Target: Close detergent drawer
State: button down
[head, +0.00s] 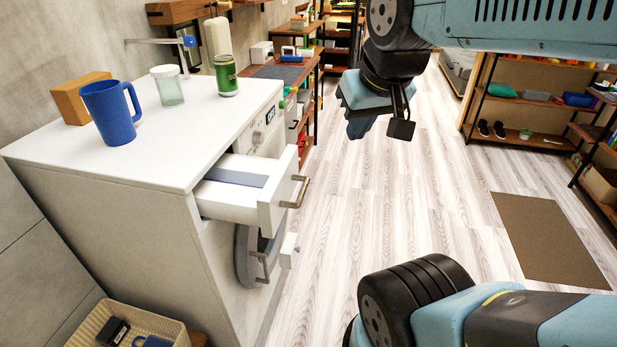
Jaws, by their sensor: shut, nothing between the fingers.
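The white detergent drawer (238,196) stands pulled out of the upper front of the white washing machine (115,230). Its front panel (277,190) carries a metal bar handle (297,191). A grey-blue strip shows inside the drawer's top, near the machine. My gripper (358,130) hangs in the air to the right of the drawer, apart from it and higher in the picture. Its fingers point downward and are shut, with nothing held.
A round door (248,258) with a handle sits below the drawer. A blue mug (110,113), a clear jar (167,86), a green can (226,76) and a wooden block (75,98) stand on the machine. A basket (165,326) sits lower left. Floor right of the machine is clear.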

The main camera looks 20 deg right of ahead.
aim_at(257, 192)
jog(key=u, duration=0.15)
jog(key=k, duration=0.75)
jog(key=u, duration=0.55)
